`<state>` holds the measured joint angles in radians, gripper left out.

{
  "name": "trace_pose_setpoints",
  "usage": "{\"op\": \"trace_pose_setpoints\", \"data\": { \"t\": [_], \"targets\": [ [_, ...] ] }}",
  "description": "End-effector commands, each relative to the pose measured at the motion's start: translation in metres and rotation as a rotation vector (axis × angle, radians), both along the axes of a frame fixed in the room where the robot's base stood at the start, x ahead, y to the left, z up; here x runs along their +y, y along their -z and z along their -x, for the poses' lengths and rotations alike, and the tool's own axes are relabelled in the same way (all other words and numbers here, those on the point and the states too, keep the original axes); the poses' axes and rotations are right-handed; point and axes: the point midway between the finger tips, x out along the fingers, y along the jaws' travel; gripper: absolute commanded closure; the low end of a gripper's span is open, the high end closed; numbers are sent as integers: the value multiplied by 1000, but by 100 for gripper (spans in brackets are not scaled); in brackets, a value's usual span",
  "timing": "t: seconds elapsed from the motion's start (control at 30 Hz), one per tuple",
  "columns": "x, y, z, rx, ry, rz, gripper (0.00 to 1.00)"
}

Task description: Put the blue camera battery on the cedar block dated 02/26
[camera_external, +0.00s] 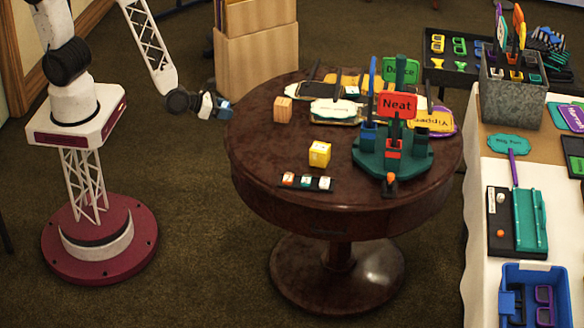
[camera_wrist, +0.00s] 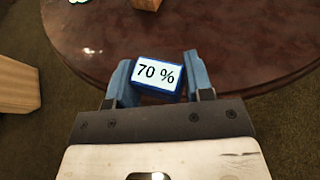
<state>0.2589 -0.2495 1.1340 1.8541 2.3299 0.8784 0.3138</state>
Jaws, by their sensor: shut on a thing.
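My gripper (camera_external: 222,110) is at the left edge of the round table, above table height or near it. In the wrist view my gripper (camera_wrist: 160,82) is shut on a blue battery (camera_wrist: 157,77) with a white label reading "70 %". A light wooden block (camera_external: 283,110), likely the cedar block, stands on the table to the right of my gripper. Its lower edge shows at the top of the wrist view (camera_wrist: 146,4). A date on it cannot be read. A yellow block (camera_external: 320,153) with a white mark stands nearer the table's front.
The round dark table (camera_external: 258,150) has bare room at its left. A green stand (camera_external: 372,163) with signs, including "Neat", is at right. A small dark tray (camera_external: 306,183) with small coloured items lies in front. A wooden cabinet (camera_external: 258,62) stands behind.

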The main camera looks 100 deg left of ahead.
Motion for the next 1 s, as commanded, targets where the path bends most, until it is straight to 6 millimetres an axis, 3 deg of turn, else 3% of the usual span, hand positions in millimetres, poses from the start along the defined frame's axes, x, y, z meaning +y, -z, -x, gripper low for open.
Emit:
{"op": "trace_pose_setpoints", "data": {
  "t": [0.6,1.0],
  "targets": [
    [83,-64,-17,-2,-352,0,77],
    [90,-70,-17,2,-386,3,77]
  ]
}}
